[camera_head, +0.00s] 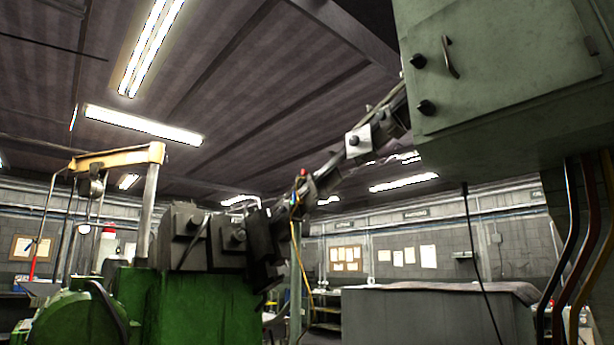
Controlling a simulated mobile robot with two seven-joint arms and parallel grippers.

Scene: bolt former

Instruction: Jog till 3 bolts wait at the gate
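A green machine (190,305) with dark grey blocks (215,240) on top stands at the lower left, likely the bolt former. A dark sloping rail with blocks (345,150) rises from it to the upper right, to a grey-green cabinet. A small red part (303,172) and a yellow cable (299,262) are at the rail's lower end, near a green post (296,290). I cannot make out any bolts, a gate or a jog control. Neither of my grippers is in view.
The grey-green cabinet (510,75) with dark knobs overhangs the upper right, with cables below it. A yellow hoist arm (118,158) stands at the left. A large grey box (430,315) is at the lower right. Pinned papers (345,257) hang on the far wall.

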